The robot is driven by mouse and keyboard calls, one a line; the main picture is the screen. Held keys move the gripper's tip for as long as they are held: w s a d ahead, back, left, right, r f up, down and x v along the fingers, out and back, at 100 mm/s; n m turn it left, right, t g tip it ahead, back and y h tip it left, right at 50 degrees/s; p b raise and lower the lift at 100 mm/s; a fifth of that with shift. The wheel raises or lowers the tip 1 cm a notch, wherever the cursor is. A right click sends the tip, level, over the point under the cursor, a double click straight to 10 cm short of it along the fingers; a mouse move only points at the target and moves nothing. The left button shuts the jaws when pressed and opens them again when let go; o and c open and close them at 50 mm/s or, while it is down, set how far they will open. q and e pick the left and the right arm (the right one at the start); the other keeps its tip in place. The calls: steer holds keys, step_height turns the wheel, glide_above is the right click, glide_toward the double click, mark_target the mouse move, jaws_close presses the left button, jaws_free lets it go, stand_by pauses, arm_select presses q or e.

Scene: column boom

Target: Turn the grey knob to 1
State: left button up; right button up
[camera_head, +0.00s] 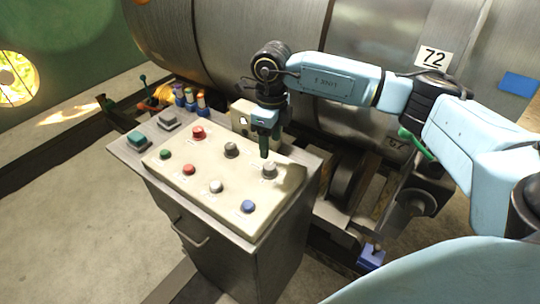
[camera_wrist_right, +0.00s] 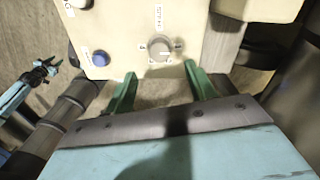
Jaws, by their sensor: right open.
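The grey knob (camera_head: 269,169) stands near the right edge of the cream panel (camera_head: 185,212). In the right wrist view the grey knob (camera_wrist_right: 158,48) has small marks around it and a pale line on its face. My right gripper (camera_head: 265,150) points down just above and behind this knob. In its wrist view the green fingers of my right gripper (camera_wrist_right: 162,78) are apart, with the knob ahead of the gap, not between them. Nothing is held. What looks like my left arm and gripper (camera_wrist_right: 42,72) shows small at the left, its jaws unclear.
A large metal drum (camera_head: 225,45) is at the back. Bare floor lies left.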

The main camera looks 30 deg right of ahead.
step_height(320, 180, up, 5)
steer(key=shift+d+r, duration=0.1)
steer(key=shift+r, duration=0.05)
stand_by(0.6)
